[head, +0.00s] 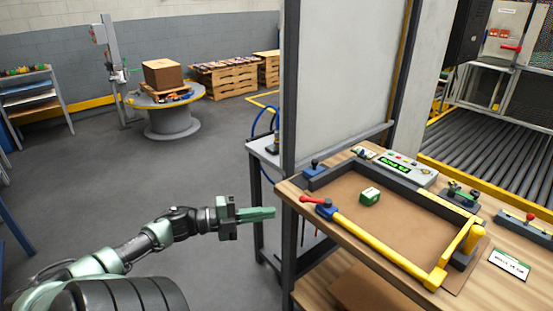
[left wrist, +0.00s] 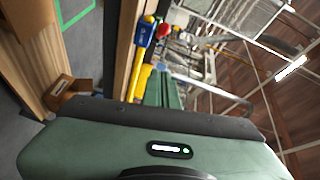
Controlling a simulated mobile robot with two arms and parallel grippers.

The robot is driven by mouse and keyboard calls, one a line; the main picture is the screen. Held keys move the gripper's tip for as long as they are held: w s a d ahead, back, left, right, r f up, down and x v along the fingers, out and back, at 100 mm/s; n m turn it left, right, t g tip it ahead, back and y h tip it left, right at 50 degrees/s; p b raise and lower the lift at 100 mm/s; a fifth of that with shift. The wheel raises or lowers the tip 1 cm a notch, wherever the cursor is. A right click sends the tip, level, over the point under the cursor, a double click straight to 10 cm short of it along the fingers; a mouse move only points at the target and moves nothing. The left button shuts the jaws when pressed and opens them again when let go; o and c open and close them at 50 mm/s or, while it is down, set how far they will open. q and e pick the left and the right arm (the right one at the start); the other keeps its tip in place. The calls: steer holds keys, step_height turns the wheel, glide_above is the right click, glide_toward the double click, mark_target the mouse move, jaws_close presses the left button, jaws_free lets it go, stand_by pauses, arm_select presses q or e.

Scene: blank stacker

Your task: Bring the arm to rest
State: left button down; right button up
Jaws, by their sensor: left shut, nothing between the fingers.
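My left gripper (head: 258,214) is shut and empty. Its green fingers point right in the head view, just left of the workbench's near left corner, apart from the bench. The left arm reaches in from the lower left, stretched out over the floor. The left wrist view shows the shut fingers (left wrist: 165,90) beyond the green gripper body. My right gripper is in neither view.
The wooden workbench (head: 462,290) carries a brown board framed by dark and yellow bars (head: 380,245), a small green-and-white block (head: 370,196) and a control box (head: 408,170). A dark post (head: 290,90) stands by its left corner. Floor (head: 190,180) behind the arm is clear.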

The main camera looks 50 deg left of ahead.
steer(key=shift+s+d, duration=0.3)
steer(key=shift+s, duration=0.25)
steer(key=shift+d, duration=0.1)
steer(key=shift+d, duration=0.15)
